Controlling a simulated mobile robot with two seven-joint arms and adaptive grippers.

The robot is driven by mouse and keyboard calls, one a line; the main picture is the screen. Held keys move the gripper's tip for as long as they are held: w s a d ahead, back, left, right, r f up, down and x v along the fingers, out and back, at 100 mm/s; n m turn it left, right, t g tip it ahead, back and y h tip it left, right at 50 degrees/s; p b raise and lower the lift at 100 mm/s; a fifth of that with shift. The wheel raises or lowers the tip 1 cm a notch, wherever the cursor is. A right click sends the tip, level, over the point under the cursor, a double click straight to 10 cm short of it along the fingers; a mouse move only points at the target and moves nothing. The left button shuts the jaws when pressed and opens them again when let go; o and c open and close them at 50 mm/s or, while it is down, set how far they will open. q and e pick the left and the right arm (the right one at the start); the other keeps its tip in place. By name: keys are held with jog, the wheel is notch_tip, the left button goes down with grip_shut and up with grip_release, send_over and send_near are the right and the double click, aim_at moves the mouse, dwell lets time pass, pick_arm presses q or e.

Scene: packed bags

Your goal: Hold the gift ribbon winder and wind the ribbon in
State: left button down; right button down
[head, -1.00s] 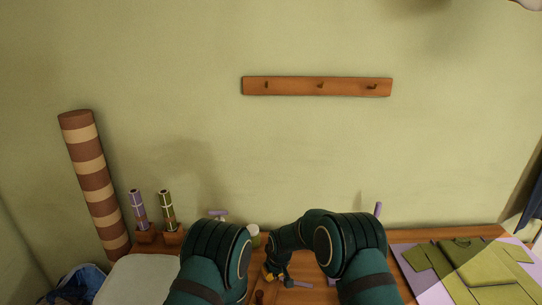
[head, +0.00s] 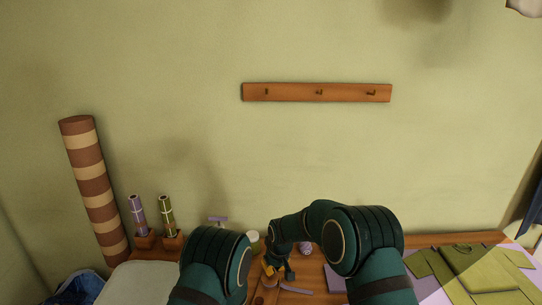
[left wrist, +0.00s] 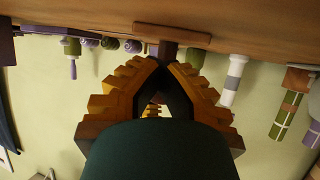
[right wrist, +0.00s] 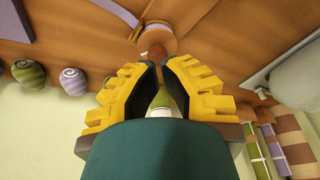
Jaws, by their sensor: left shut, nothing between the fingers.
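My right gripper (head: 278,266) is low over the wooden table, beside a lavender ribbon strip (head: 297,290). In the right wrist view its fingers (right wrist: 160,72) are partly open, with a narrow gap between the tips. A round wooden part with a brown knob (right wrist: 153,49), which looks like part of the winder, lies just beyond those tips; contact cannot be told. My left gripper (left wrist: 167,68) is shut and empty in the left wrist view, hidden behind my left arm in the head view. A dark wooden block (left wrist: 168,49) stands right at its tips; touching or apart is unclear.
Spiral-patterned spools (right wrist: 73,81) stand near the wall. Wrapped rolls (head: 138,214) in wooden holders and a tall striped roll (head: 90,190) stand at left. A green garment (head: 470,262) lies at right. A peg rail (head: 318,92) hangs on the wall.

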pick_arm(q)
jog(key=c, duration=1.3)
grip_release()
jog(key=shift+o, duration=0.2)
